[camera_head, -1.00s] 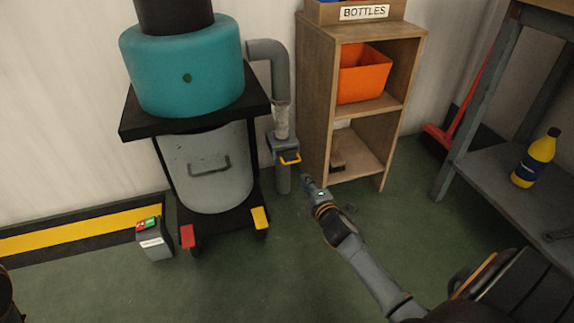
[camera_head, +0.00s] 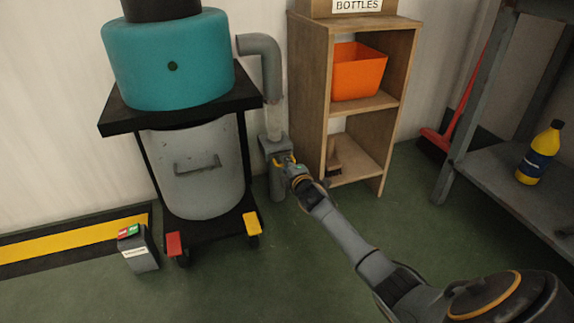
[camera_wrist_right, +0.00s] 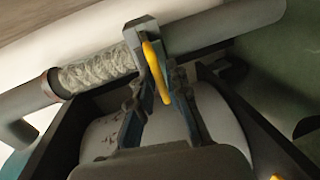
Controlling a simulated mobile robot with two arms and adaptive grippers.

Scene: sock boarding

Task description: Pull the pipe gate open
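The pipe gate (camera_head: 275,148) is a grey block on the vertical pipe beside the bin stand, with a yellow handle (camera_head: 281,160) on its front. My right gripper (camera_head: 289,167) is at the handle and covers part of it in the head view. In the right wrist view the yellow handle (camera_wrist_right: 157,72) lies between the two fingers of the right gripper (camera_wrist_right: 156,84). The fingers stand apart on either side of it, and I see no clear grip. The gate block (camera_wrist_right: 142,34) is just beyond the fingertips. My left gripper is not in view.
The grey bin (camera_head: 198,172) under the teal drum (camera_head: 170,62) stands left of the pipe. A wooden shelf (camera_head: 310,100) with an orange box (camera_head: 358,72) stands close on the right. A small button box (camera_head: 139,252) is on the floor. The front floor is clear.

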